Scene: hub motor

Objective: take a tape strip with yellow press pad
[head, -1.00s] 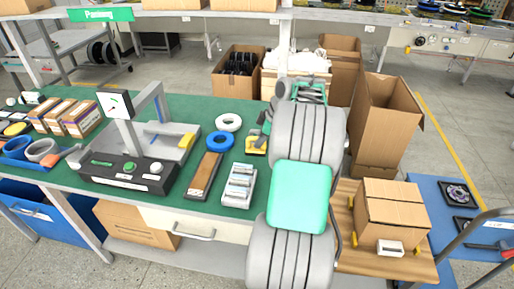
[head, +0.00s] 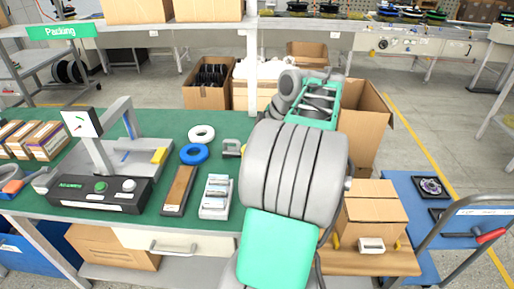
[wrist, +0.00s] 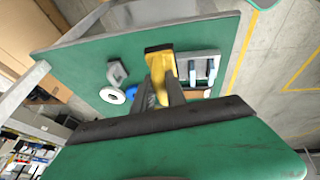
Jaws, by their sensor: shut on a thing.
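The yellow press pad (wrist: 160,64), with a dark edge, is between the fingers of my gripper (wrist: 162,88) in the wrist view. My gripper is shut on it, and the pad appears held above the green bench. In the head view my arm hides the gripper and most or all of the pad. A pale holder with several strips (head: 215,197) stands on the bench left of my arm. It also shows in the wrist view (wrist: 205,68), just right of the pad and below it.
A blue roll (head: 194,154), a white roll (head: 201,133), a grey bracket-like piece (head: 232,147) and a brown-topped bar (head: 178,190) lie on the bench. A scale-like device (head: 95,190) stands at left. Cartons (head: 372,208) sit on a cart at right.

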